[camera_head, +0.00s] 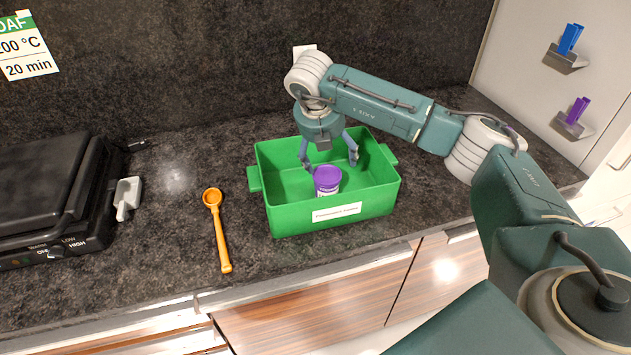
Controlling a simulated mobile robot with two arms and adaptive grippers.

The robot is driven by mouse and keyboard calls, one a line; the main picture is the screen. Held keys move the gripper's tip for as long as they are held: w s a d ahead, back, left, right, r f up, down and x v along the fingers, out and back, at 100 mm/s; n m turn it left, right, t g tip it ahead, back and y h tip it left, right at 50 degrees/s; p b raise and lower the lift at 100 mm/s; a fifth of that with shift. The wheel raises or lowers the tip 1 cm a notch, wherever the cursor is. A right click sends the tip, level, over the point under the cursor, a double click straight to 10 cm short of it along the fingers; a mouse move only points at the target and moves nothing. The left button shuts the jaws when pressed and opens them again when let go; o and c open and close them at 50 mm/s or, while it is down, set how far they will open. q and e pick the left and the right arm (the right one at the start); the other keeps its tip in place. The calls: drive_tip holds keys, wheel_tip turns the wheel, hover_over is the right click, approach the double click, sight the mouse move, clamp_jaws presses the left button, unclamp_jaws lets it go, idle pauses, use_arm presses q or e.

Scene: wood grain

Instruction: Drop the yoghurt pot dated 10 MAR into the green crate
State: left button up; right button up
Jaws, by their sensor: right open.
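The green crate (285,220) stands on the dark countertop, with a white label on its front wall. A purple-topped yoghurt pot (327,181) is inside the crate, upright or nearly so; its lower part is hidden by the crate's front wall. I cannot read a date on it. My right gripper (331,162) points down into the crate, with its fingers spread just above and behind the pot. It is open and does not hold the pot. My left gripper is not in view.
An orange spoon (218,232) lies left of the crate. A black contact grill (45,195) stands at the far left. Blue (570,40) and purple (577,111) clips sit in holders on the right wall panel. The counter's front edge runs close before the crate.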

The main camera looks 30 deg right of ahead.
drive_tip(key=v, duration=1.2)
